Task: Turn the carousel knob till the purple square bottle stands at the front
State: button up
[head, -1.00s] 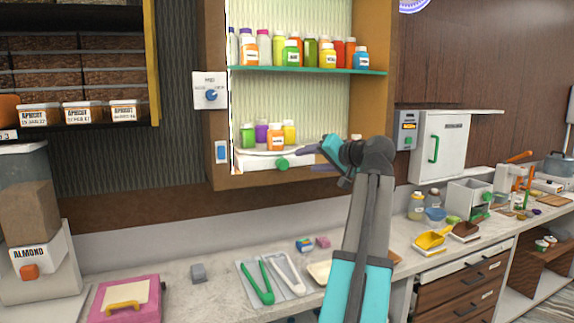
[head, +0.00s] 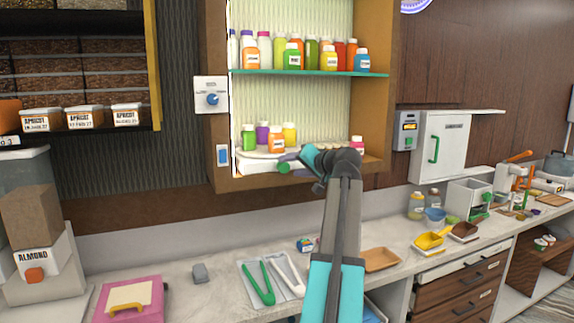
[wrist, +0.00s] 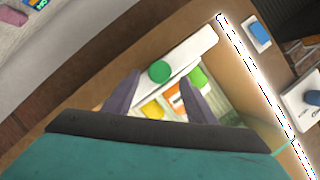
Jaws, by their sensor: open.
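The carousel (head: 248,153) is a white disc on a white base, on the lower cabinet shelf. Its green knob (head: 284,168) sticks out at the front of the base. A purple bottle (head: 262,133) stands at the back of the disc, partly hidden. An orange bottle (head: 277,140) is nearer the front, with a green bottle (head: 249,138) at left and a yellow bottle (head: 290,134) at right. My gripper (head: 294,166) is open beside the knob. In the wrist view the knob (wrist: 159,71) lies just beyond and between my open fingertips (wrist: 160,88); I see no contact.
A pink bottle (head: 357,145) stands at the right of the lower shelf. A green shelf (head: 310,72) with several bottles is above. Wooden cabinet walls flank the space. A dial box (head: 211,95) and blue switch (head: 223,154) are at left.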

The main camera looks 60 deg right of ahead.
aim_at(286, 167)
jog(key=shift+p+x, duration=0.4)
jog(key=shift+x, duration=1.4)
jog(key=shift+a, duration=0.1)
jog(key=c, duration=1)
jog(key=shift+a, duration=0.15)
jog(key=shift+c, duration=0.2)
